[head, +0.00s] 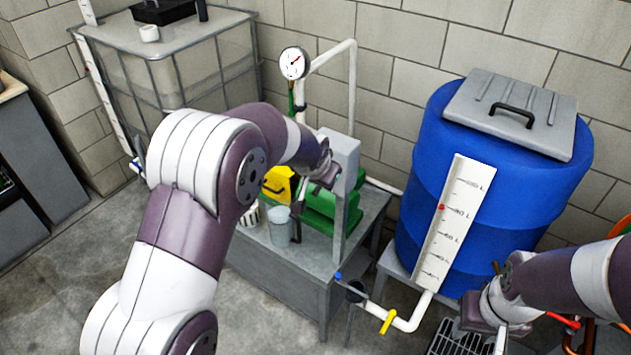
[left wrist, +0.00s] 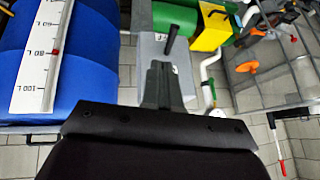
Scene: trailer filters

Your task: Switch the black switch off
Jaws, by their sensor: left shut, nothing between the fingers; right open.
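The black switch (left wrist: 173,38) is a short dark lever on the face of a grey box (left wrist: 150,52) in the left wrist view. In the head view the grey box (head: 341,150) tops a grey post, and my left gripper (head: 327,177) hides its switch side. My left gripper (left wrist: 162,82) is shut and empty, its fingertips just short of the lever in the left wrist view. Whether they touch the box I cannot tell. A small white label (left wrist: 174,70) shows beside the fingertips. My right gripper (head: 498,335) is open at the lower right, away from the switch.
A blue barrel (head: 425,180) with a level scale stands right of the post. Green and yellow machinery (head: 280,184) and a clear cup (head: 279,222) sit on the grey stand (head: 275,272). A pipe with a yellow valve handle (head: 388,322) runs low in front.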

